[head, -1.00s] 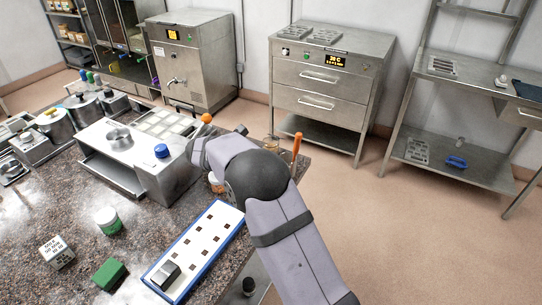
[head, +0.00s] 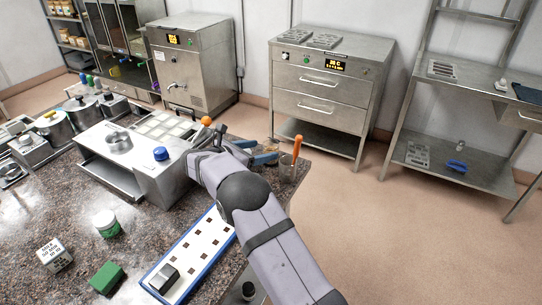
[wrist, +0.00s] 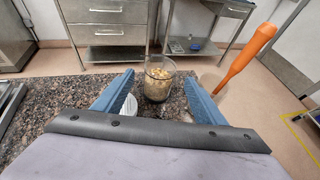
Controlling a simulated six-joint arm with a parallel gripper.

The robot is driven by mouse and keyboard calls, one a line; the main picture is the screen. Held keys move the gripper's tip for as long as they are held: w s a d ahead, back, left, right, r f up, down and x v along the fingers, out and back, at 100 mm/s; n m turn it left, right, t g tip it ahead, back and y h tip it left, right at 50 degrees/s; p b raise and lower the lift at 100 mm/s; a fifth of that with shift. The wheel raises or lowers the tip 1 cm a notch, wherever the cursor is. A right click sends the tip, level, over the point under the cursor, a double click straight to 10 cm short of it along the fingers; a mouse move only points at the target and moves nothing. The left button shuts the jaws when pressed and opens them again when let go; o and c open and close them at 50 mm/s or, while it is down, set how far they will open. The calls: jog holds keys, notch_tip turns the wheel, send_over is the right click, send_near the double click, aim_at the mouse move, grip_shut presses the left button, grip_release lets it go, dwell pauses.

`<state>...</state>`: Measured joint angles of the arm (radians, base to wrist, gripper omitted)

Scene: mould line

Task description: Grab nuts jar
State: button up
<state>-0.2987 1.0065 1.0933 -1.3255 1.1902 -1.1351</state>
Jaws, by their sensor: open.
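The nuts jar (wrist: 159,82) is a clear glass jar part-filled with pale tan nuts. It stands upright on the speckled counter in the wrist view, just beyond and between the fingertips. My gripper (wrist: 159,76) is open, one blue finger on each side of the jar's line, with nothing held.
An orange-handled tool (wrist: 250,55) stands close to the right finger. In the head view a clear glass (head: 287,170) sits below its handle. A metal machine with a blue cap (head: 161,153) stands left of my gripper. The counter edge is close on the right.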

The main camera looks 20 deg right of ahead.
aim_at(265, 149)
jog(key=p+x, duration=0.2)
jog(key=x, duration=0.1)
jog(key=shift+w+d, duration=0.2)
jog(key=shift+d, duration=0.15)
jog(key=shift+w+d+f, duration=0.35)
jog(key=shift+d+f, duration=0.05)
jog(key=shift+d, duration=0.15)
jog(key=c, duration=1.2)
